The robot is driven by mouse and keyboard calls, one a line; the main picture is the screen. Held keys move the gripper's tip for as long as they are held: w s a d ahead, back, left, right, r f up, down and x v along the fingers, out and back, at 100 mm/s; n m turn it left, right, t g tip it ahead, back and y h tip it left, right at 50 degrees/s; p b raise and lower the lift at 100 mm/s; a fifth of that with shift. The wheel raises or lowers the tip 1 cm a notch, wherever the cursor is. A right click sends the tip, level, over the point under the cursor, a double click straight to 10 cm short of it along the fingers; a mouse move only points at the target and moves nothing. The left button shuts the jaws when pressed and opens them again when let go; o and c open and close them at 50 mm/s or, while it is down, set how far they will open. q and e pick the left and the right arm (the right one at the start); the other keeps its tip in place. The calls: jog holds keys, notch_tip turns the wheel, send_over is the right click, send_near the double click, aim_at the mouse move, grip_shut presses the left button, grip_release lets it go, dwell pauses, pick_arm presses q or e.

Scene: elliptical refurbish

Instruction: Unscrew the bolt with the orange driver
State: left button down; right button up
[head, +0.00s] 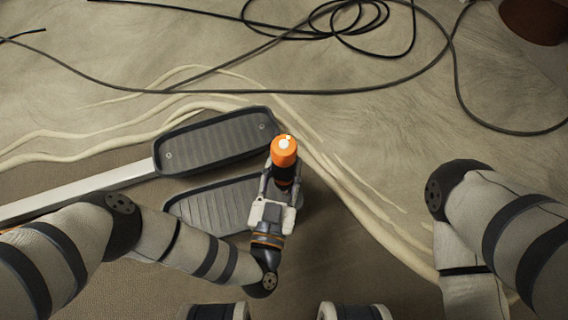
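The orange driver (284,151) has an orange top with a small white spot and a dark lower body. My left gripper (281,184) is shut on its dark body, a finger on each side. The driver stands roughly upright in the grip, beside the right ends of two dark grey ribbed foot pedals. The upper pedal (217,141) has a small round bolt-like spot near each end. The lower pedal (215,207) is partly covered by my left arm and gripper. The driver's tip is hidden, so I cannot tell whether it touches a bolt. My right gripper is out of view.
A pale bar (80,194) runs left from the upper pedal. A black cable (345,92) lies looped across the floor at the back. A brown round object (536,18) stands at the top right. The patterned floor right of the driver is clear up to my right arm.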

aim_at(281, 161)
pick_arm(q)
jog(key=shift+r+p, duration=1.6)
notch_tip(281, 161, up, 6)
jog(key=p, duration=0.5)
jog(key=shift+r, duration=0.15)
jog(key=shift+f, duration=0.2)
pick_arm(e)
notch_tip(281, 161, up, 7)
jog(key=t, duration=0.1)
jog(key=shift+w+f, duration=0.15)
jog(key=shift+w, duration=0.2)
